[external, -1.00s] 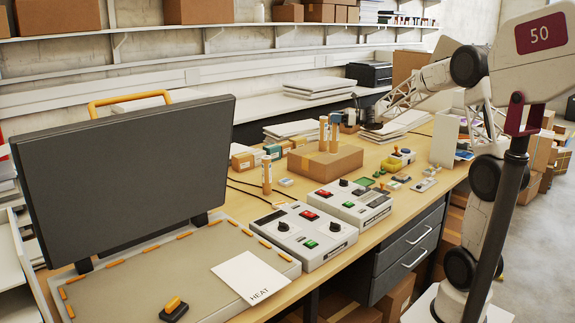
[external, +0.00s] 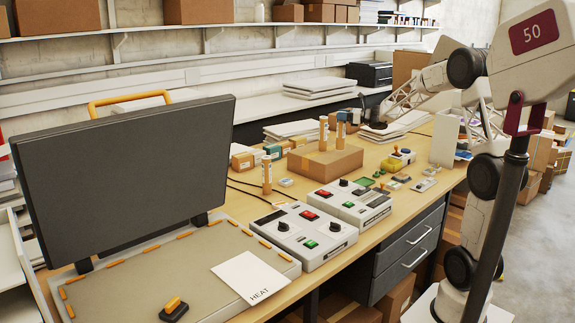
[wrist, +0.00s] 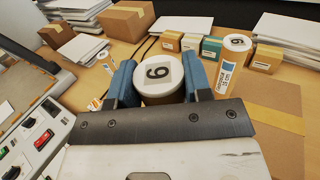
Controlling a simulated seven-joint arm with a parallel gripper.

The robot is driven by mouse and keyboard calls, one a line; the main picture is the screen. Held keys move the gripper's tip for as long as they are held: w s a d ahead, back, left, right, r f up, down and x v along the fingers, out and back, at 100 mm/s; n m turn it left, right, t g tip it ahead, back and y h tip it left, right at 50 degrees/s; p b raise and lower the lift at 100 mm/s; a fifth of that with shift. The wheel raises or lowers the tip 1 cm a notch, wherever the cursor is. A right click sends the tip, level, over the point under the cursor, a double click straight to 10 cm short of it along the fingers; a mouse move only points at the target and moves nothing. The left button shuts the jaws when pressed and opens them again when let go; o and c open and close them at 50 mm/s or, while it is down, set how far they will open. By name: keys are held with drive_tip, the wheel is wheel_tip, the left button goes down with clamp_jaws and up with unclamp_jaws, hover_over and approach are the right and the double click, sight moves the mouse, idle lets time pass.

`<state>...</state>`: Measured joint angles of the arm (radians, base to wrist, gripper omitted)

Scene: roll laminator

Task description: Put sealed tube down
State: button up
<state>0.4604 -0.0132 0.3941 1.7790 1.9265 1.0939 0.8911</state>
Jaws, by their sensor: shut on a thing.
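My gripper (wrist: 160,85) has blue fingers shut around an orange tube with a white cap (wrist: 160,74); the cap faces the wrist camera. In the external view, my gripper (external: 341,117) and the held tube (external: 340,131) are at the back of a cardboard box (external: 325,163). The held tube looks upright; its lower end is hidden, so I cannot tell whether it touches anything. A second capped tube (external: 323,133) stands upright on the box, right of my gripper in the wrist view (wrist: 230,66). A third tube (external: 267,175) stands on the table.
Two control boxes (external: 304,235) with knobs and buttons sit in front of the cardboard box. Small cartons (external: 273,152) stand behind it. The laminator's raised dark lid (external: 125,170) is at left. Small items (external: 402,155) lie on the table to the right.

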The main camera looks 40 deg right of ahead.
drive_tip(key=w+d+m+t+h, duration=0.1)
drive_tip(key=d+h, duration=0.1)
drive_tip(key=d, duration=0.4)
drive_tip(key=shift+d+f+m, duration=0.15)
drive_tip(key=shift+f+m, duration=0.15)
drive_tip(key=shift+f, duration=0.1)
drive_tip(key=shift+w, duration=0.15)
drive_tip(key=w+d, duration=0.2)
drive_tip(key=w, duration=0.5)
drive_tip(key=w+d+f, duration=0.1)
drive_tip(key=w+d, duration=0.2)
drive_tip(key=w, duration=0.4)
drive_tip(key=shift+w+d+f, duration=0.15)
drive_tip(key=shift+w+f, duration=0.1)
drive_tip(key=shift+w, duration=0.15)
drive_tip(key=shift+f, duration=1.85)
drive_tip(key=o, duration=1)
drive_tip(key=shift+c, duration=0.2)
